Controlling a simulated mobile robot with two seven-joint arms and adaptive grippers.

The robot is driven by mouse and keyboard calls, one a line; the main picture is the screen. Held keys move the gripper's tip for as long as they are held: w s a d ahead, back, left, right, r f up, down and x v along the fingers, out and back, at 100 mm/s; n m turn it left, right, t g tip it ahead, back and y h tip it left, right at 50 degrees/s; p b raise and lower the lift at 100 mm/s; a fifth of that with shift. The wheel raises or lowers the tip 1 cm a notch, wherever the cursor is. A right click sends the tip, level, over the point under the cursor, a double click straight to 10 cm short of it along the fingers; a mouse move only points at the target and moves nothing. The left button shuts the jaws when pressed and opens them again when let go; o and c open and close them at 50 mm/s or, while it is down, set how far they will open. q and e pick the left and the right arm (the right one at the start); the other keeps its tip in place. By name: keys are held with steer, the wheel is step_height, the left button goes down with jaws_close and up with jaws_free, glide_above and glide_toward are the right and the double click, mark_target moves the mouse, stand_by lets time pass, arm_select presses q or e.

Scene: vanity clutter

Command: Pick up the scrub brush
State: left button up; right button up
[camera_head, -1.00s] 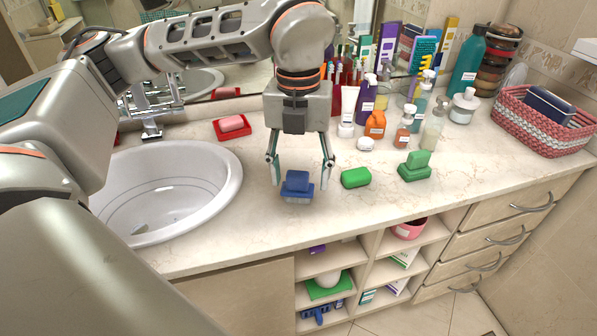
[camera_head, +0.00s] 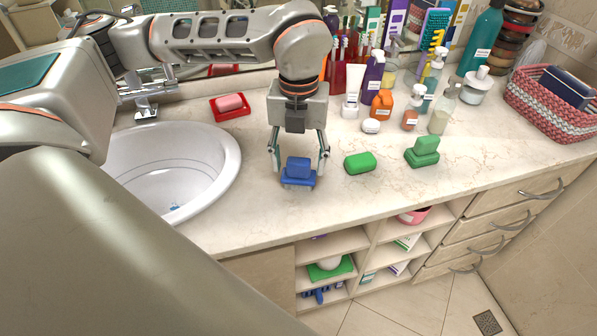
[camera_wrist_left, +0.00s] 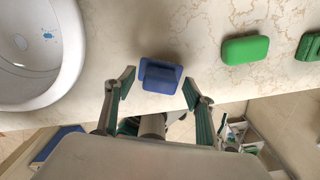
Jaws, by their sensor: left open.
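A blue block-like object (camera_head: 298,169), with a raised upper block on a wider flat base, sits on the counter near its front edge. I take it for the scrub brush; no bristles are clearly visible. My left gripper (camera_head: 300,168) is open and points down over it, one finger on each side. In the left wrist view the blue object (camera_wrist_left: 161,77) lies between and slightly beyond the open fingertips (camera_wrist_left: 158,88). I cannot tell whether a finger touches it. My right gripper is not in view.
A green soap bar (camera_head: 360,163) and a green stacked block (camera_head: 422,152) lie to the right. The sink (camera_head: 170,170) is to the left, with a red soap dish (camera_head: 231,112) behind. Bottles, a red cup and a woven basket (camera_head: 548,110) stand at the back and right.

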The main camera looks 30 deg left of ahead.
arm_select(q)
steer(key=shift+f, duration=0.4)
steer(key=shift+c, duration=0.3)
steer(key=c, duration=1.2)
steer(key=shift+o, duration=0.2)
steer(key=shift+r, duration=0.5)
step_height(320, 180, up, 19)
